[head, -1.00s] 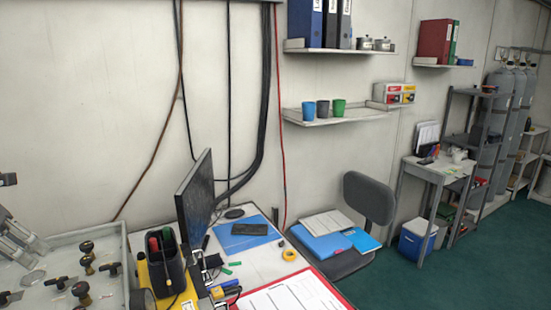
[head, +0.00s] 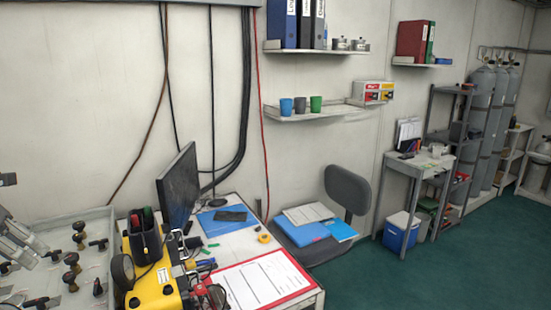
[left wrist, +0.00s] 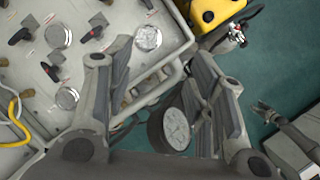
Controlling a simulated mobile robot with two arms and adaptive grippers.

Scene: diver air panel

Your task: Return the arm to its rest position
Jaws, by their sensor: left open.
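My left gripper (head: 18,240) shows at the left edge of the head view, above the grey panel (head: 75,225) with its black knobs. In the left wrist view its two fingers stand wide apart with nothing between their tips; the gripper (left wrist: 162,65) is open. A round gauge (left wrist: 175,130) with a pale face shows below, between the fingers, beside the panel's edge. What looks like my right gripper (left wrist: 268,112) is over the green floor at the right of the left wrist view; its jaws are too small to judge.
A yellow case (head: 155,285) stands right of the panel. A desk holds a monitor (head: 177,188), a red clipboard (head: 262,285) and a blue folder (head: 225,220). A chair (head: 348,188) stands behind. Green floor (head: 440,270) is clear at right.

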